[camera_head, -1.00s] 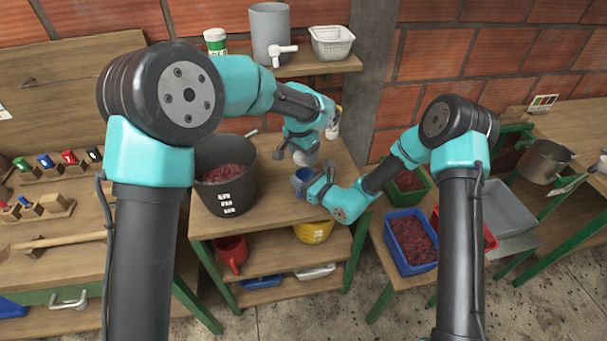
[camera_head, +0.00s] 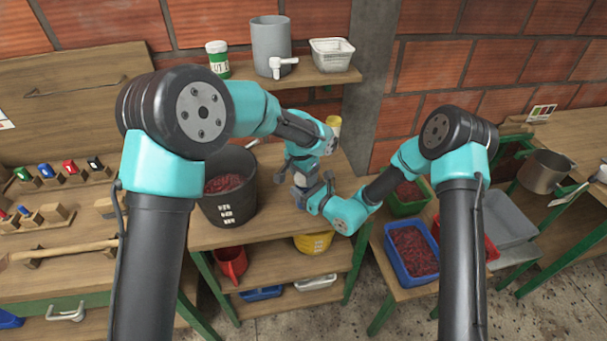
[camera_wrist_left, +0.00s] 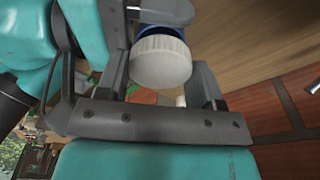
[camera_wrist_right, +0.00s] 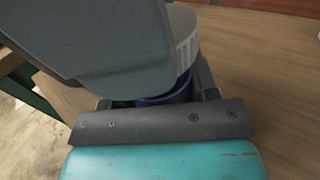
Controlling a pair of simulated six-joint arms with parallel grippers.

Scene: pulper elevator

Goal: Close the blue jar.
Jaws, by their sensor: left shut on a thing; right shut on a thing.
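The blue jar (camera_wrist_right: 168,97) is in my right gripper (camera_wrist_right: 160,92), low in the right wrist view. The jar's white ribbed lid (camera_wrist_left: 161,62) is between the fingers of my left gripper (camera_wrist_left: 165,70). The lid also shows in the right wrist view (camera_wrist_right: 184,38), right over the jar's mouth. Whether it is seated or just above the rim cannot be told. In the head view, my left gripper (camera_head: 301,182) is directly above my right gripper (camera_head: 315,196), and they hide most of the jar and lid.
A black bucket (camera_head: 229,205) of red fruit stands left of my grippers on the wooden table (camera_head: 262,225). A yellow-capped container (camera_head: 334,123) is behind my left gripper. A shelf (camera_head: 300,83) is above at the back. Blue (camera_head: 434,268) and green crates stand to the right.

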